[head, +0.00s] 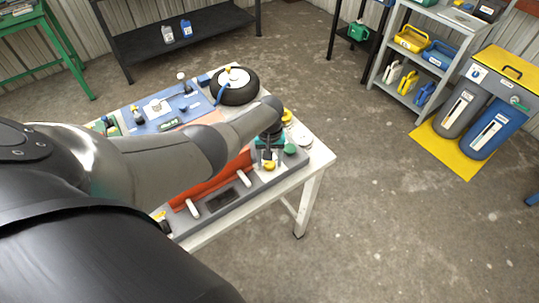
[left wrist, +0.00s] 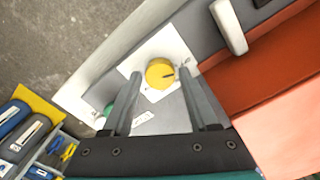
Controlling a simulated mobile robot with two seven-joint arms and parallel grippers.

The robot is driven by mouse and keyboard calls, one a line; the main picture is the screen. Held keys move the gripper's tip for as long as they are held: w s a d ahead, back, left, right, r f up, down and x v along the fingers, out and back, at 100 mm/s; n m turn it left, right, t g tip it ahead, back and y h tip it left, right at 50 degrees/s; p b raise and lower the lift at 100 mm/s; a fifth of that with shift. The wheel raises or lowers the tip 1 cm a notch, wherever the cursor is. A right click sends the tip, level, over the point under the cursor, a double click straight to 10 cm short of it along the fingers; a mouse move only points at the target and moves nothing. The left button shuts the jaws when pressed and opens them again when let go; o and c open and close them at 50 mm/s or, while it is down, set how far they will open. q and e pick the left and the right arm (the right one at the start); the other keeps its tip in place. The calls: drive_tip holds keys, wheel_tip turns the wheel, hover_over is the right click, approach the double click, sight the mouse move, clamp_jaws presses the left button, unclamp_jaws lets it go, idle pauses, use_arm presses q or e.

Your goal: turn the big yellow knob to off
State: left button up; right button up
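The yellow knob (left wrist: 160,73) is round, with a dark pointer mark at its right side, and sits on a white plate on the grey panel. In the head view a yellow knob (head: 269,165) shows at the panel's near right end, just below my left gripper (head: 268,147). In the left wrist view my left gripper (left wrist: 160,80) is open, its two fingers on either side of the knob's outline with gaps between. Whether the fingertips are down at knob height I cannot tell. The label print is too small to read. My right gripper is not in view.
A green knob (head: 290,149) is close to the yellow one, and another yellow part (head: 286,115) is farther back. White levers (head: 243,178) stand along the panel on the white table (head: 318,158).

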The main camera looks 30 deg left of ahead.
sight(270, 163)
use_arm(q)
drive_tip(key=shift+o, duration=0.9)
drive_tip(key=shift+r, duration=0.1)
drive_tip(key=shift+r+p, duration=0.35)
wheel_tip(270, 163, up, 14)
drive_tip(key=p, duration=0.5)
drive_tip(key=shift+r, duration=0.2)
